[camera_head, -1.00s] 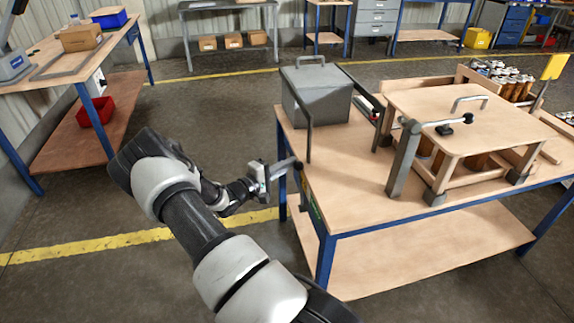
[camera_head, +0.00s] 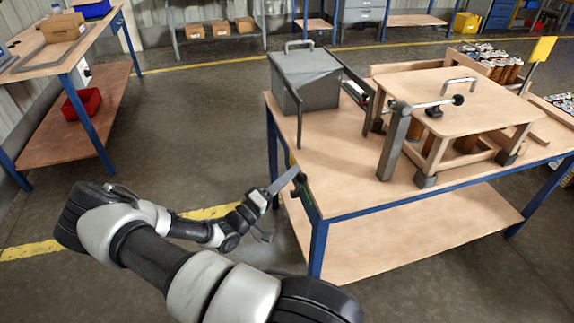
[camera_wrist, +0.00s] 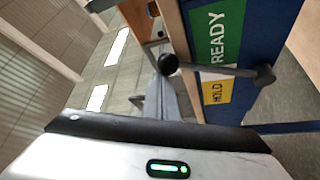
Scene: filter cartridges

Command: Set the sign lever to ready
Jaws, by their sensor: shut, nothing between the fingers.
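The sign in the wrist view has a green READY panel (camera_wrist: 219,32) and a yellow HOLD panel (camera_wrist: 216,92) on a blue board. The sign lever (camera_wrist: 222,70) is a thin rod across the sign near the border of the two panels, with a black ball (camera_wrist: 168,64) at its left and a dark round end at its right. My gripper (camera_wrist: 167,78) is shut and empty, its tips at the left ball; I cannot tell whether they touch. In the head view my gripper (camera_head: 295,171) is at the workbench's left end, where the sign shows only edge-on.
The workbench (camera_head: 340,190) carries a grey lidded box (camera_head: 308,82), a wooden fixture with a clamp handle (camera_head: 455,95), and cartridges at the back right. Another bench with a red bin (camera_head: 82,103) stands at the left. The floor between them is clear.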

